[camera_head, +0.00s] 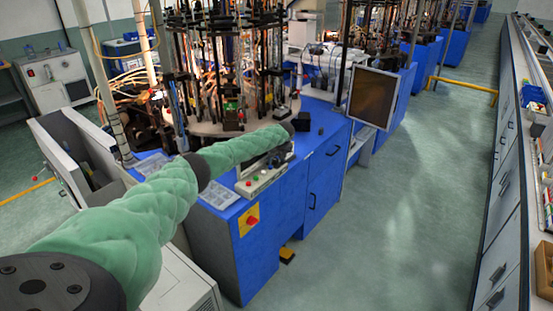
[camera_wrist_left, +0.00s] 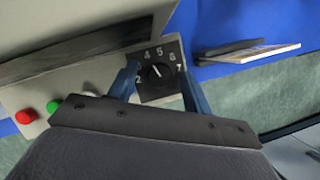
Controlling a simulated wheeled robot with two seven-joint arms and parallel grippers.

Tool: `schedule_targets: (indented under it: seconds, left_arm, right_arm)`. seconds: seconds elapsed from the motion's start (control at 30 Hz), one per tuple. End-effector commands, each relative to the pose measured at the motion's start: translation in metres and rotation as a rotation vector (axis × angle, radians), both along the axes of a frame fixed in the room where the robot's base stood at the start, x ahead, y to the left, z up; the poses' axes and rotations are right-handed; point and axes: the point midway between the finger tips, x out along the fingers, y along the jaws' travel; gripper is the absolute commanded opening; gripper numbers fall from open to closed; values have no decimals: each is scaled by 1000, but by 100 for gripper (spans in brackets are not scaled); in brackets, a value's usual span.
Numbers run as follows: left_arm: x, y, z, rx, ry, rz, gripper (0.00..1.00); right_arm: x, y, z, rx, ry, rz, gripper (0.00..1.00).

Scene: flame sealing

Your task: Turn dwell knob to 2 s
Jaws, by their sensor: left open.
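The dwell knob (camera_wrist_left: 157,72) is a dark dial with white numerals in the left wrist view; 4, 5, 6 and 7 are readable. Its short white pointer mark slants up and left, roughly toward the 4 side; the exact setting is hard to read. My left gripper (camera_wrist_left: 160,84) is open, with one blue-grey finger on each side of the dial. Whether the fingers touch the knob I cannot tell. In the head view my green-sleeved left arm reaches over the control panel (camera_head: 246,187), and the knob is hidden there. My right gripper is not in view.
A red button (camera_wrist_left: 24,117) and a green button (camera_wrist_left: 53,106) sit on the panel beside the knob. A red-and-yellow switch (camera_head: 250,219) is on the blue cabinet (camera_head: 215,255). A monitor (camera_head: 372,97) stands to the right. The floor to the right is clear.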

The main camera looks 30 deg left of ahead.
Motion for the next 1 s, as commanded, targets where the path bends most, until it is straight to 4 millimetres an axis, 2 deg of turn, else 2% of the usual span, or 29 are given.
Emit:
schedule_targets:
  seconds: [0.17,0.27,0.4,0.67,0.87,1.0]
  left_arm:
    - [0,0,0,0,0,0,50]
    - [0,0,0,0,0,0,34]
    - [0,0,0,0,0,0,7]
    - [0,-1,-1,1,1,16,6]
    - [1,-2,-2,-1,1,94,6]
    - [2,-2,-2,-1,0,191,6]
  right_arm:
    - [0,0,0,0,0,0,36]
    - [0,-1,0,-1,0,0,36]
    - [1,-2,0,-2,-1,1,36]
    - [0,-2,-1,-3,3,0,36]
    - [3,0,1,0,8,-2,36]
    - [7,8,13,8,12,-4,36]
